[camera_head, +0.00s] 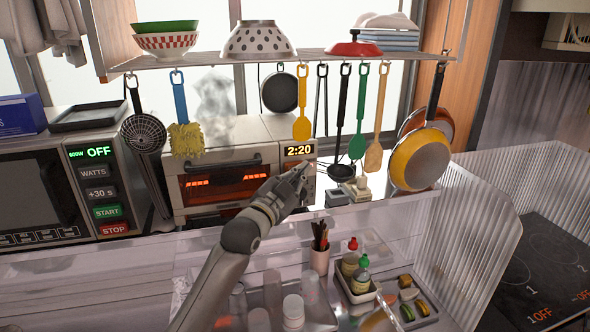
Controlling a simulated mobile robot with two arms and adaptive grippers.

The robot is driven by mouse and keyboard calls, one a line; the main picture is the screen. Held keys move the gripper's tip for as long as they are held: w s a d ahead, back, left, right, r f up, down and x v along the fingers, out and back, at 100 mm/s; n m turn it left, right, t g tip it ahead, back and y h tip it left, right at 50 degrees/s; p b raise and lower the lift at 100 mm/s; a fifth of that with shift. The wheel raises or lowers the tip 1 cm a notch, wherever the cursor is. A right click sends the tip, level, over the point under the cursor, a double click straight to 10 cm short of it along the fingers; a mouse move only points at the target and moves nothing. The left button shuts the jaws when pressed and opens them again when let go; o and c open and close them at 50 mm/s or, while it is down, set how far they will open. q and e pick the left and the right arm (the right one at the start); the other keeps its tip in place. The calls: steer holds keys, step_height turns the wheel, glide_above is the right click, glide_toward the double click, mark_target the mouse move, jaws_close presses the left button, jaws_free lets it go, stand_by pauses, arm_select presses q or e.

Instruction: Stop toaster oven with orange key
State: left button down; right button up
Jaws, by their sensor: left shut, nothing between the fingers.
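The toaster oven (215,165) stands on the counter behind the hanging utensils. Its window (225,184) glows red-orange inside, and its display (299,150) reads 2:20. My left gripper (301,174) is shut and empty, in front of the oven's right-hand control panel, just below the display. The gripper covers much of this panel, so I cannot make out the orange key. I cannot tell whether the fingertips touch the panel. My right gripper is not in view.
A microwave (106,190) at left shows OFF and has a red STOP key (114,229). Utensils hang from the shelf (215,61), including a yellow spatula (302,120) above my gripper. Below are a brush cup (319,258) and a bottle tray (356,292). A ribbed clear panel (470,235) stands at right.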

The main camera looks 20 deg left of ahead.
arm_select(q)
steer(key=shift+w+a, duration=0.25)
steer(key=shift+w, duration=0.1)
stand_by(0.4)
steer(key=shift+w+a, duration=0.5)
steer(key=shift+w, duration=0.2)
stand_by(0.8)
stand_by(0.3)
steer(key=shift+s+d+p, duration=0.25)
steer(key=shift+s+d, duration=0.1)
steer(key=shift+s, duration=0.2)
steer(key=shift+s+d+p, duration=0.25)
steer(key=shift+s+d, duration=0.1)
steer(key=shift+s, duration=0.2)
